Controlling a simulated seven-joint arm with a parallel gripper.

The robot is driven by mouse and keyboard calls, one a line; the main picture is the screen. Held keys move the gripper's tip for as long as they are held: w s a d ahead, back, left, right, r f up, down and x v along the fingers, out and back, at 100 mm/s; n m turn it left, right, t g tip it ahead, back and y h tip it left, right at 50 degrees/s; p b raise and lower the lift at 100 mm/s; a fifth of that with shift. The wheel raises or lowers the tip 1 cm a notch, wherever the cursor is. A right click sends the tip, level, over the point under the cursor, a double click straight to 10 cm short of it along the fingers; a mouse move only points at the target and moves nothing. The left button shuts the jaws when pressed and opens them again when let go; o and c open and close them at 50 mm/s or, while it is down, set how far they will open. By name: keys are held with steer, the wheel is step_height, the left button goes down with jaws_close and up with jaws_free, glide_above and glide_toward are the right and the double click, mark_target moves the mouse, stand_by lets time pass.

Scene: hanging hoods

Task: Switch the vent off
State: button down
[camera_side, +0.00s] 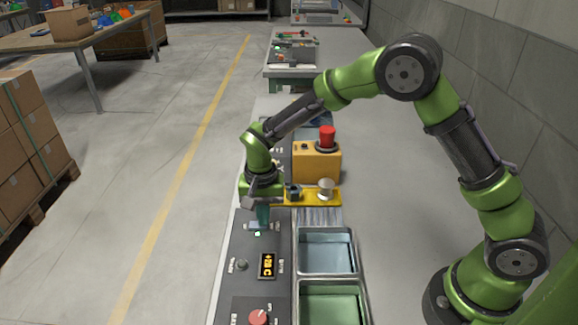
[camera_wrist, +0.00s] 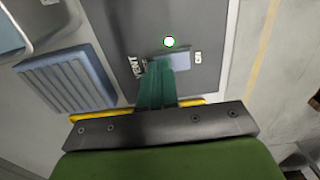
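The vent switch (camera_wrist: 182,58) is a blue-grey rocker on the dark panel (camera_wrist: 112,30). In the wrist view it lies between the word VENT and the word ON, with a lit whitish-green lamp (camera_wrist: 169,42) beside it. My gripper (camera_wrist: 159,64) has its teal fingers together with nothing between them. The fingertips overlap the VENT side of the switch and hide part of it; I cannot tell if they touch. In the side view my gripper (camera_side: 263,222) points down at the panel, close to the lamp (camera_side: 257,233), and the switch is mostly hidden.
A blue tray (camera_side: 326,270) and a green tray (camera_side: 331,317) lie to the right. A yellow box (camera_side: 316,163) with a red button stands behind.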

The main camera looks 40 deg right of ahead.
steer(key=shift+f, duration=0.25)
steer(key=shift+r, duration=3.55)
steer(key=shift+f+n, duration=0.15)
steer(key=shift+n, duration=0.25)
steer(key=s+d+r+n+t+y, duration=0.1)
steer(key=s+d+r+n+t, duration=0.1)
steer(key=s+r, duration=0.6)
steer(key=s+d+r+n+t+y, duration=0.1)
steer(key=s+d+r+t, duration=0.4)
steer(key=s, duration=0.8)
steer(key=shift+d+r+n, duration=0.6)
steer(key=shift+d+r, duration=0.5)
steer(key=shift+r, duration=0.25)
